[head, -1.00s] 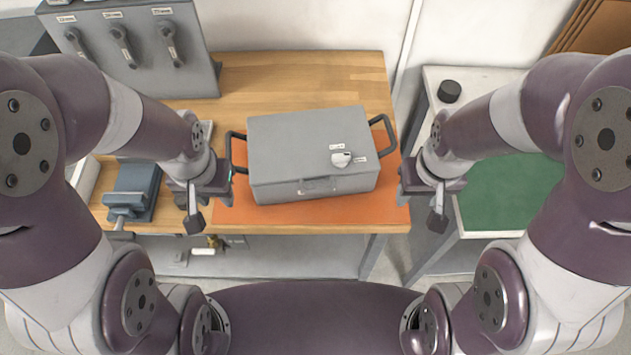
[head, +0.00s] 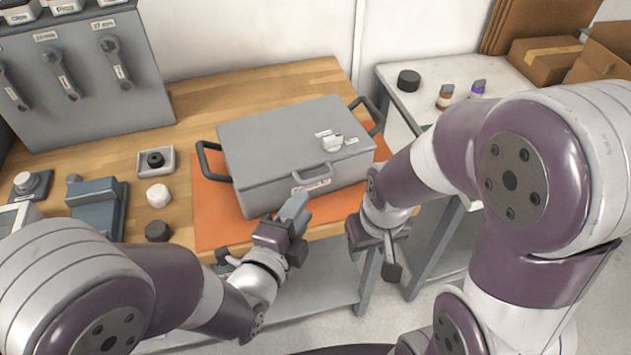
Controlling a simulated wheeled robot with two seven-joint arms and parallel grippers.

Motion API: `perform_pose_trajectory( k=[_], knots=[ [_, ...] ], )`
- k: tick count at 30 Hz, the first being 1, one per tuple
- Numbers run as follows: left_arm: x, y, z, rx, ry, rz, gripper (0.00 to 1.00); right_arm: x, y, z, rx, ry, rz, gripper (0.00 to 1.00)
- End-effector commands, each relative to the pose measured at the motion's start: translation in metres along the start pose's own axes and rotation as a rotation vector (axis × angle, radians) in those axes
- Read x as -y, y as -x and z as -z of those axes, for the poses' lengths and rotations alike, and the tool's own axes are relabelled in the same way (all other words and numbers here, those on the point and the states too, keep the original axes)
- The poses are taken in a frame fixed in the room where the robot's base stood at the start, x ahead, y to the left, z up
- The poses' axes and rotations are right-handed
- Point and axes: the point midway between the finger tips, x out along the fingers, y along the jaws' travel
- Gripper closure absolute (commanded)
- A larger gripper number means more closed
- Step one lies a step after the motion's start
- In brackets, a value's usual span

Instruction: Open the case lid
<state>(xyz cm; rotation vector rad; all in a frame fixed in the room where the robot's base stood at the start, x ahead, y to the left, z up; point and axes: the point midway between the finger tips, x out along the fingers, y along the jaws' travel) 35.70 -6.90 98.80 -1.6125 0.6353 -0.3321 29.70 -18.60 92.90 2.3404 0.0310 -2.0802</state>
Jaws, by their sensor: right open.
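The grey case (head: 275,145) lies on an orange mat (head: 215,225) on the wooden bench, with its lid (head: 270,130) shut. A small handle (head: 313,172) is on the front edge of the lid, above a label. A pale knob with labels (head: 333,143) is on the lid top. Black side handles stick out at the left (head: 208,163) and right (head: 372,115). My left gripper (head: 294,216) is just in front of the case's front face, below the lid handle; its jaw gap is not clear.
A blue-grey vise-like block (head: 97,205), a white round piece (head: 158,195), a black cap (head: 158,231) and a small tray (head: 155,160) lie left of the mat. A white side table (head: 400,105) stands right.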

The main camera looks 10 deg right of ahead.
Motion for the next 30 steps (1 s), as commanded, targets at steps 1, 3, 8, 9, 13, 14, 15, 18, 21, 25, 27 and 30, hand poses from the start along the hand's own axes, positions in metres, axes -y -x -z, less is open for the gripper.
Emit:
perform_pose_trajectory(
  k=[1, 3, 8, 9, 13, 14, 15, 18, 21, 25, 27, 30],
  knots=[
    [-0.001, -0.013, -0.001, 0.002, 0.001, -0.001, 0.63, 0.000, -0.001, 0.000, 0.000, 0.000, 0.000, 0.53],
    [-0.001, -0.032, -0.001, 0.003, 0.001, -0.002, 0.63, 0.000, 0.000, 0.000, 0.000, 0.000, 0.000, 0.53],
    [-0.001, -0.069, -0.001, 0.001, 0.002, -0.002, 0.63, 0.000, 0.001, 0.000, 0.000, 0.000, 0.000, 0.53],
    [-0.001, -0.076, -0.001, 0.002, 0.002, -0.002, 0.63, 0.000, 0.001, 0.000, 0.000, 0.000, 0.000, 0.53],
    [-0.001, -0.093, -0.001, 0.002, 0.003, -0.003, 0.63, 0.000, 0.001, 0.000, 0.000, 0.000, 0.000, 0.53],
    [-0.001, -0.096, -0.001, 0.002, 0.003, -0.004, 0.63, 0.000, 0.001, 0.000, 0.000, 0.000, 0.000, 0.53],
    [-0.002, -0.098, -0.001, 0.001, 0.003, -0.004, 0.63, 0.000, 0.001, 0.000, 0.000, 0.000, 0.000, 0.53],
    [-0.001, -0.102, -0.001, 0.001, 0.003, -0.004, 0.63, 0.000, 0.001, 0.000, 0.000, 0.000, 0.000, 0.53],
    [-0.001, -0.103, -0.001, 0.001, 0.003, -0.003, 0.63, 0.000, 0.001, 0.000, 0.000, 0.000, 0.000, 0.53],
    [-0.001, -0.103, -0.001, 0.001, 0.003, -0.004, 0.63, 0.000, 0.001, 0.000, 0.000, 0.000, 0.000, 0.53],
    [-0.001, -0.103, -0.001, 0.001, 0.003, -0.004, 0.80, 0.000, 0.001, 0.000, 0.000, 0.000, 0.000, 0.53],
    [-0.002, -0.103, -0.001, 0.001, 0.003, -0.005, 1.00, 0.000, 0.001, 0.000, 0.000, 0.000, 0.000, 0.53]
  ],
)
